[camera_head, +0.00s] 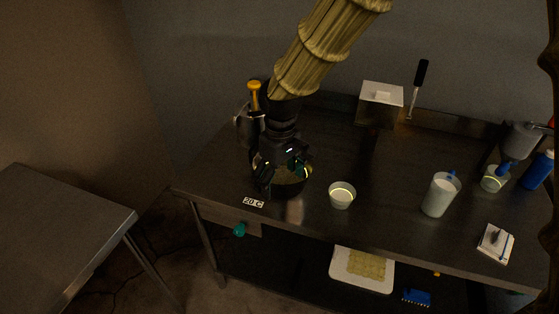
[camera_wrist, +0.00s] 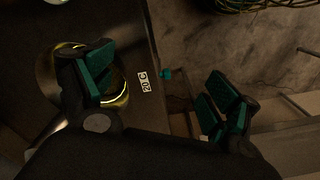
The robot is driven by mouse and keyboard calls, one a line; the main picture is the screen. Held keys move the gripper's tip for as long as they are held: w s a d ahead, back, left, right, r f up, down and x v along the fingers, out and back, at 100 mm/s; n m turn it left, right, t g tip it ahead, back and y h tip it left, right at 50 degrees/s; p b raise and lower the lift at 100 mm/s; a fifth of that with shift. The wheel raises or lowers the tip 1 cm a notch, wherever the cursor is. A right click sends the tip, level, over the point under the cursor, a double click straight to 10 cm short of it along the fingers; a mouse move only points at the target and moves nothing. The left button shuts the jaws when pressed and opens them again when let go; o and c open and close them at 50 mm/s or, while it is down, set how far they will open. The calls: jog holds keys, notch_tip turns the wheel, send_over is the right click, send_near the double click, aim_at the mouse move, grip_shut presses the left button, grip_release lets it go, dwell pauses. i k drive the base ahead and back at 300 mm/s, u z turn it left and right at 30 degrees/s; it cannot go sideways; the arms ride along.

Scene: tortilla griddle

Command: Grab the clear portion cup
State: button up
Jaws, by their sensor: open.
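A second similar cup (camera_head: 493,184) with a blue item stands at the far right.
A white-filled pitcher (camera_head: 438,197) stands right of the cup, with a lidded metal box (camera_head: 379,105) at the back. A "20 C" label (camera_head: 253,203) and teal knob (camera_head: 240,229) mark the front edge. Bare tabletop lies between cup and pitcher.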

aim_at(341, 194)
jog(key=i, duration=1.1)
jog(key=k, duration=0.15)
